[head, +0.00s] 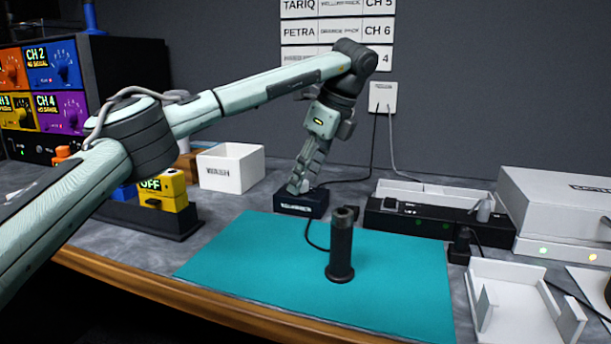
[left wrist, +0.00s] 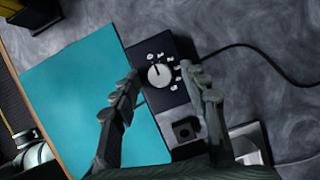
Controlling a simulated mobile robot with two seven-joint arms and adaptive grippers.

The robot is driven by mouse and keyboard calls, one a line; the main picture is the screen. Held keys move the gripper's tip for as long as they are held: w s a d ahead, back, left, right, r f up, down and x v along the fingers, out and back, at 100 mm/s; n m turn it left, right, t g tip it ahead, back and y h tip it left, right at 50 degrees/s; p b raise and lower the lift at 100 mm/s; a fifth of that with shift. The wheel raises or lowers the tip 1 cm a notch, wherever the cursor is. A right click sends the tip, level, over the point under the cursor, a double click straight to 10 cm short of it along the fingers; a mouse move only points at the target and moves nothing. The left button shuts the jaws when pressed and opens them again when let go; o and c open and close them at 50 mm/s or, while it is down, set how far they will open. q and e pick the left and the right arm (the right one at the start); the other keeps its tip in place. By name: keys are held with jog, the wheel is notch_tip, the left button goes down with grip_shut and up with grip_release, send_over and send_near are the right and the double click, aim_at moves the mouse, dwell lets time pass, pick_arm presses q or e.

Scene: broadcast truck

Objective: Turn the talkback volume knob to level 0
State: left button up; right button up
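The talkback box is a small dark box (head: 301,206) behind the teal mat in the head view, its label too small to read for sure. In the left wrist view the box (left wrist: 180,98) shows a round white knob (left wrist: 159,75) with a dark pointer mark toward the top of the picture and small white labels around it. My left gripper (head: 298,187) points down at the box. In the left wrist view its two fingers (left wrist: 160,75) are apart, one on each side of the knob, with no clear contact. In the head view the fingers mostly hide the knob. My right gripper is not in view.
A black upright cylinder (head: 341,250) stands on the teal mat (head: 250,262). A yellow block (head: 165,192) and white bin (head: 230,168) are left of the box. A long black unit (head: 420,219) and white tray (head: 512,290) are to the right. Cables run behind the box.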

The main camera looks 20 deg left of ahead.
pick_arm(q)
jog(key=v, duration=1.2)
jog(key=shift+s+d+f, duration=0.1)
